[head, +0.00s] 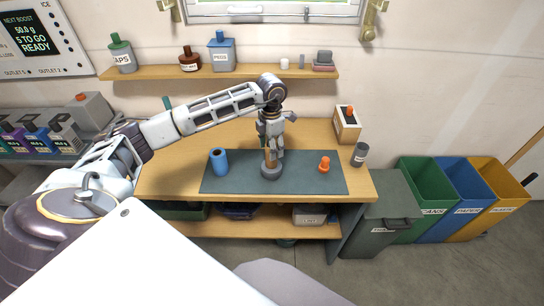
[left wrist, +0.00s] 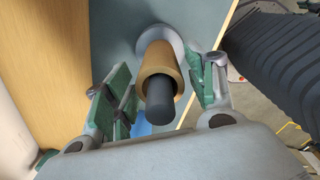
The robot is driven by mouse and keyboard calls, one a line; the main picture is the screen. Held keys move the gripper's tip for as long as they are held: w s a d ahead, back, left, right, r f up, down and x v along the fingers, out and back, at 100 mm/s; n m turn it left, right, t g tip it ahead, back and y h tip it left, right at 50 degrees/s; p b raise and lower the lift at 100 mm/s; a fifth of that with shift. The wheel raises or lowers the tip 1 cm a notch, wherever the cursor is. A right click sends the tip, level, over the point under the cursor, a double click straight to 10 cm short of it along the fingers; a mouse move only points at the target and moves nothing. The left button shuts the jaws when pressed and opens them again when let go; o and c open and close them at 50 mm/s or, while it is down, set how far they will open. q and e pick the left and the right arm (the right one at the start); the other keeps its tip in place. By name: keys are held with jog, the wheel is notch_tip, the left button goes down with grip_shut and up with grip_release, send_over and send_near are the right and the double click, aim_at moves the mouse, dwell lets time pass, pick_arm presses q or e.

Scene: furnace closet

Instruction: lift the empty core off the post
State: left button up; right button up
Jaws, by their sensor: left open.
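The empty core (left wrist: 151,66) is a tan-brown tube around the dark post (left wrist: 160,98) in the left wrist view. The post's dark end sticks out of the core toward the camera, and its pale round base (left wrist: 172,38) sits on the grey-green mat (left wrist: 118,22). In the head view the post's grey base (head: 271,177) stands on the mat. My left gripper (head: 272,155) points down over the post and hides most of it and the core. In the wrist view the open fingers (left wrist: 166,82) are on either side of the core, with gaps visible. My right gripper is not in view.
A blue roll (head: 219,165) stands left of the post on the mat (head: 300,185). An orange object (head: 324,165) stands to the right. A grey cup (head: 360,154) and a wooden box (head: 347,126) are at the bench's right end. A shelf (head: 250,74) with containers runs behind.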

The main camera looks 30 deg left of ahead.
pick_arm(q)
jog(key=c, duration=1.2)
jog(key=shift+r+p, duration=0.6)
jog(key=shift+r, duration=0.6)
jog(key=shift+r+p, duration=3.2)
jog(key=shift+r, duration=5.15)
